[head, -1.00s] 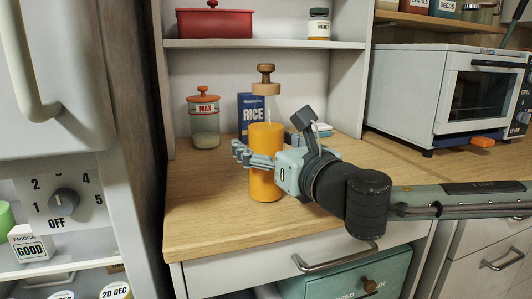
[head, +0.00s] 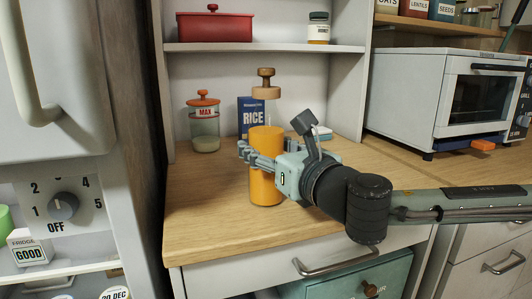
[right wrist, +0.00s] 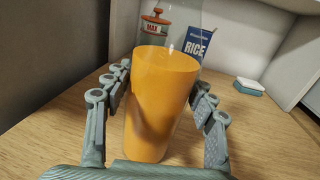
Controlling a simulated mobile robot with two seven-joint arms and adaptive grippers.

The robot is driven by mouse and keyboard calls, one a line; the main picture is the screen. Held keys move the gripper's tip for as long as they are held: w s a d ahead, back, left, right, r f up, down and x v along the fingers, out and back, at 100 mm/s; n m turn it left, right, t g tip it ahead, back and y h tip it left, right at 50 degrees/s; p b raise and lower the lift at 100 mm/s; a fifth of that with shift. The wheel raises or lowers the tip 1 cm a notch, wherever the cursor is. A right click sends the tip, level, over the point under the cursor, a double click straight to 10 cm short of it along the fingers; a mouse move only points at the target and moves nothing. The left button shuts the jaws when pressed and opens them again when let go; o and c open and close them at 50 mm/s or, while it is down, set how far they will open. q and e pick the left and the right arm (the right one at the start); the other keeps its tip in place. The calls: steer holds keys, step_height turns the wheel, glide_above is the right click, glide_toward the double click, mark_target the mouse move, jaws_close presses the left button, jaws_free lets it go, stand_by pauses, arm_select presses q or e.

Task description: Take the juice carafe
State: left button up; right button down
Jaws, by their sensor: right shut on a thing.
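The juice carafe (head: 265,188) stands upright on the wooden counter, a clear vessel filled with orange juice and topped by a wooden stopper (head: 266,84). My right gripper (head: 262,162) comes in from the right and is shut on the carafe's body. In the right wrist view the carafe (right wrist: 160,100) sits between the two fingers, one on each side. Part of its right side is hidden by the gripper in the head view. I cannot tell whether its base is touching the counter. My left gripper does not show.
Behind the carafe are a jar marked MAX (head: 204,125) and a blue RICE box (head: 250,116). A red container (head: 214,26) sits on the shelf above. A toaster oven (head: 450,100) stands at the right. The counter's front left (head: 205,220) is clear.

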steer(key=shift+r, duration=0.3)
